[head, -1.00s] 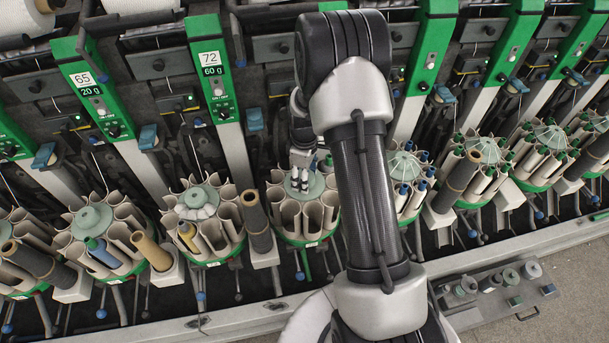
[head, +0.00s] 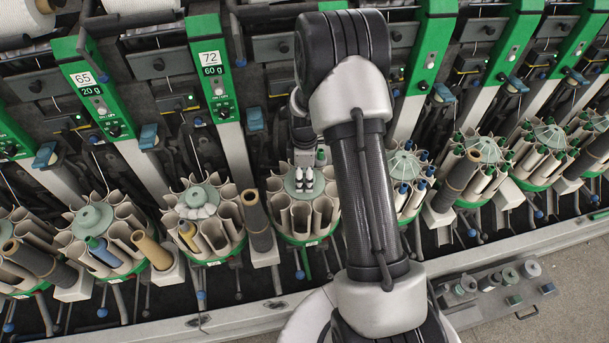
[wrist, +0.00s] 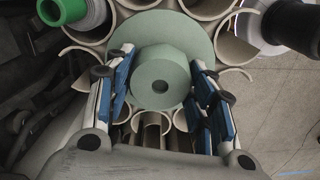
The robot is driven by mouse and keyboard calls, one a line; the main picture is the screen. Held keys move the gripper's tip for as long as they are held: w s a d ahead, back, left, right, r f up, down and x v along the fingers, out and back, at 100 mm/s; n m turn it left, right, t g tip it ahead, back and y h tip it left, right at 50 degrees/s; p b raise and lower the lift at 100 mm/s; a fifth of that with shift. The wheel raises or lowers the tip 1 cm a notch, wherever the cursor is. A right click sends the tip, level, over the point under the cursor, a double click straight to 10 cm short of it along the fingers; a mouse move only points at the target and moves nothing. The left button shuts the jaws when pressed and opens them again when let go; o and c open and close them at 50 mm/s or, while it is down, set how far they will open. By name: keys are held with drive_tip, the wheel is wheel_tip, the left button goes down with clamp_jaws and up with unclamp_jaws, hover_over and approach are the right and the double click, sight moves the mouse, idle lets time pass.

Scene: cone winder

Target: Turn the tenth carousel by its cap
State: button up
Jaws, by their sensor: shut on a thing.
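The carousel (head: 309,238) under my gripper has beige open pockets around a pale green cap. The cap (wrist: 161,82) is a round knob on a wider green disc in the wrist view; the disc's rim also shows in the head view (head: 324,184). My gripper (head: 304,184) points down onto the cap from above. In the wrist view my gripper's (wrist: 162,100) blue-padded fingers stand on both sides of the knob, shut on it. The front pockets look empty. My arm hides the carousel's right side in the head view. I cannot read a number on this carousel.
A green-ended tube (wrist: 62,10) and a dark tube (wrist: 288,25) stand close by in the wrist view. Neighbouring carousels (head: 203,215) (head: 405,180) stand on both sides, with a dark tube (head: 256,213) just left. Metal weights (head: 488,280) lie on a tray at lower right.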

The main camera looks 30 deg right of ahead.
drive_tip(key=o, duration=1.5)
wheel_tip(320, 180, up, 12)
drive_tip(key=shift+r, duration=0.1)
